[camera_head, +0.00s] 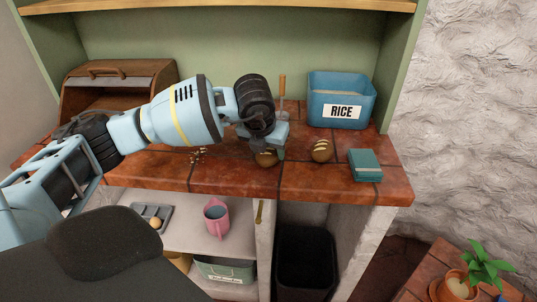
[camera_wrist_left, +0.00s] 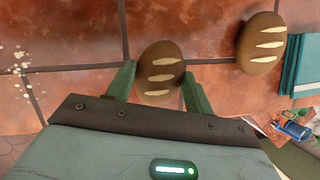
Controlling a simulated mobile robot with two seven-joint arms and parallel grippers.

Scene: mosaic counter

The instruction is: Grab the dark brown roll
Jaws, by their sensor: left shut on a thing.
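A dark brown roll (camera_head: 266,159) with pale slashes is at the front of the tiled counter. My left gripper (camera_head: 268,148) points down over it and is shut on it. In the left wrist view this roll (camera_wrist_left: 160,72) sits between the two green fingers, which touch its sides. It seems to be at the counter surface; whether it is lifted I cannot tell. A second brown roll (camera_head: 321,150) of similar shade and slashes lies apart to the right; it also shows in the left wrist view (camera_wrist_left: 262,43). My right gripper is not in view.
A teal folded cloth or box (camera_head: 365,165) lies right of the second roll. A blue RICE bin (camera_head: 341,100) and a wooden bread box (camera_head: 112,88) stand at the back. Crumbs (camera_head: 198,156) lie left on the counter (camera_head: 230,178). A dark open bin (camera_head: 304,262) stands below.

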